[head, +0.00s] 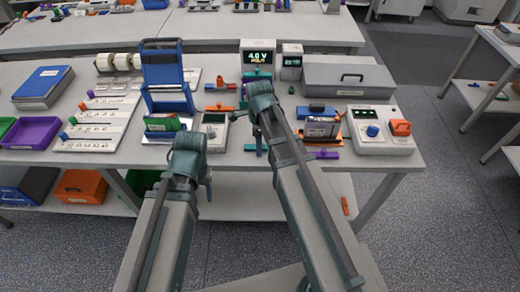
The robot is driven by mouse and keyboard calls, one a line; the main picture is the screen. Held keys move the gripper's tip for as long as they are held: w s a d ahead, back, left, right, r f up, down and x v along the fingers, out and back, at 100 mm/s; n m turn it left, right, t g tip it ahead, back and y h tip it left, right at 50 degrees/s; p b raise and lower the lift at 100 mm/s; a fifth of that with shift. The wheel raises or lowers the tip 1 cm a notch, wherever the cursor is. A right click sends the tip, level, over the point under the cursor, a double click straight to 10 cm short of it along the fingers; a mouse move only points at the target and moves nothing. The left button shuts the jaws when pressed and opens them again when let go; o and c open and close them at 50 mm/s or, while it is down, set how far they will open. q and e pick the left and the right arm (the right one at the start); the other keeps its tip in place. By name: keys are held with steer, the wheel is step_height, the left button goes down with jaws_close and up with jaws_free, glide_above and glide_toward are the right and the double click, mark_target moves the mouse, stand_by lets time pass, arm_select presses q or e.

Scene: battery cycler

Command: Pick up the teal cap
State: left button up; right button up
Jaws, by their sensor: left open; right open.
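A small teal piece (250,148), which looks like the teal cap, lies near the front edge of the table, left of my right forearm. It is small and partly hidden by the arm, so its shape is hard to tell. My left gripper (190,141) is at the front edge of the table, to the left of the teal piece and apart from it. My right gripper (261,92) is farther back over the table, beyond the teal piece. Both grippers are open, with their fingers mostly hidden by my own wrists. I see nothing held in either.
A purple piece (326,153) lies at the front edge. A battery device (322,126) and a control box (381,130) stand right, a meter (214,125) and blue rack (166,80) left. A display (258,58) and grey case (348,78) stand behind.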

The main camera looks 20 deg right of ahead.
jaws_close()
steer(key=shift+r, duration=0.2)
stand_by(0.3)
